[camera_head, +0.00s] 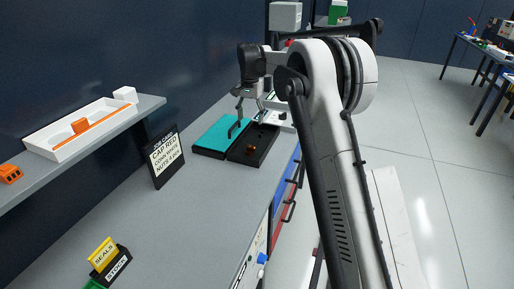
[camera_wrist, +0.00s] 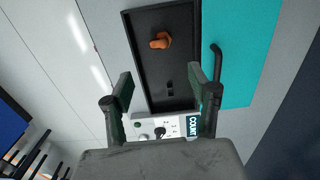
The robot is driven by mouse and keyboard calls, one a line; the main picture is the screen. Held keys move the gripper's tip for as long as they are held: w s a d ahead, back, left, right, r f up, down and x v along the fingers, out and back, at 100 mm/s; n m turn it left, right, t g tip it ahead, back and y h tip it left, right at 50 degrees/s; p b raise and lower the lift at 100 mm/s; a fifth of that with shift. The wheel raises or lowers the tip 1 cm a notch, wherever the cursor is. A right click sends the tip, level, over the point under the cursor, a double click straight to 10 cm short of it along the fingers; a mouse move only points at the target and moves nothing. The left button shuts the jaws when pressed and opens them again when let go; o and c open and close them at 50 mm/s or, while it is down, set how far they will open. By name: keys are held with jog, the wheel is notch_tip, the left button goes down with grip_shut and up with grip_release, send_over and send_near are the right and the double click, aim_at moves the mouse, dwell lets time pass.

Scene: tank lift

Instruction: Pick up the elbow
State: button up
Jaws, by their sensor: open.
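The elbow is probably the small orange-brown fitting (camera_wrist: 160,41) lying in a black tray; it also shows in the head view (camera_head: 250,147). The black tray (camera_wrist: 150,65) is shallow and rests on the grey bench, and it appears in the head view (camera_head: 239,157). My gripper (camera_wrist: 160,88) is open and empty, its two fingers spread. In the wrist view the elbow lies beyond the fingertips, between their lines. In the head view my gripper (camera_head: 248,116) hangs above the far part of the tray, apart from the elbow.
A teal panel (camera_head: 215,134) lies beside the tray. A COUNT box with a knob (camera_wrist: 165,128) stands at the tray's end. A black sign (camera_head: 164,157) stands on the bench, and a shelf with a white tray (camera_head: 62,148) runs along the wall. The near bench is mostly clear.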

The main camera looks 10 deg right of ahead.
send_over(251, 146)
jog(key=f, duration=0.8)
jog(key=shift+w+d+f+p, duration=0.1)
jog(key=shift+w+f+p, duration=0.1)
jog(key=shift+f+p, duration=0.1)
jog(key=shift+s+f+p, duration=0.2)
jog(key=shift+f+p, duration=0.3)
jog(key=shift+f, duration=2.25)
jog(key=c, duration=1.3)
